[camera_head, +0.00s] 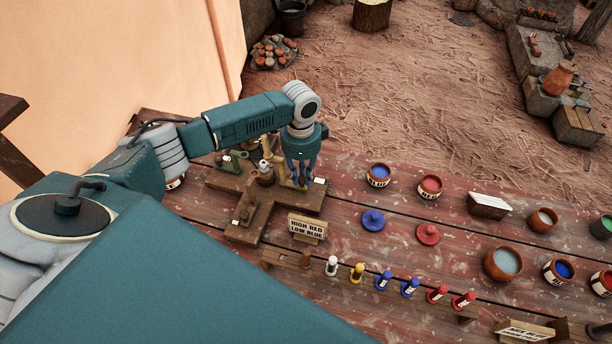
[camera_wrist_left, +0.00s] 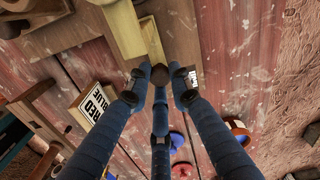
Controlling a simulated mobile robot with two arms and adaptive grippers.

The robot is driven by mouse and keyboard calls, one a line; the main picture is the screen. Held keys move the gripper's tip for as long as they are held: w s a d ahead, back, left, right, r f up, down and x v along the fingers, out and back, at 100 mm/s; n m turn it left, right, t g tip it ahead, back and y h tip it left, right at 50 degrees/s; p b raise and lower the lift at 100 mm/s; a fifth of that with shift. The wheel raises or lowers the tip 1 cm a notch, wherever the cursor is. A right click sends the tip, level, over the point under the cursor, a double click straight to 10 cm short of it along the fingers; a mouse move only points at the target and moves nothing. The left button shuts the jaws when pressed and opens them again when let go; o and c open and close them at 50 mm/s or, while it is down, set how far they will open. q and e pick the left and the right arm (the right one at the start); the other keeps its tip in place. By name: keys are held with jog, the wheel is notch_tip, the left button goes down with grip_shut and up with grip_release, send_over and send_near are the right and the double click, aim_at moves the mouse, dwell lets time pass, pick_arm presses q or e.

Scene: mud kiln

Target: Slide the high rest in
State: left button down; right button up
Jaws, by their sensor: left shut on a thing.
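My left gripper (camera_head: 302,172) points down over the right part of a dark wooden stand (camera_head: 312,202). In the left wrist view its fingers (camera_wrist_left: 159,82) are shut around a small brown knob (camera_wrist_left: 159,73). The knob is at the end of a pale wooden bar (camera_wrist_left: 151,42), which I take to be the high rest. A second pale wooden piece (camera_wrist_left: 124,28) lies beside the bar. In the head view the fingers hide most of the held piece, and I cannot tell how far it sits in the stand. My right gripper is not in view.
A sign reading "HIGH RED LOW BLUE" (camera_head: 307,228) stands in front of the stand. A rack (camera_head: 279,260) holds several coloured pegs nearer me. Blue (camera_head: 378,171) and red (camera_head: 429,185) pots and loose lids are to the right. Other small fittings stand on the left part.

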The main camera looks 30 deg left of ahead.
pick_arm(q)
jog(key=shift+a, duration=0.35)
jog(key=c, duration=1.8)
grip_release()
jog(key=shift+c, duration=0.2)
jog(key=o, duration=0.3)
jog(key=shift+s+a, duration=0.15)
jog(key=shift+s, duration=0.05)
jog(key=shift+r, duration=0.25)
notch_tip(320, 180, up, 12)
jog(key=shift+f, duration=0.15)
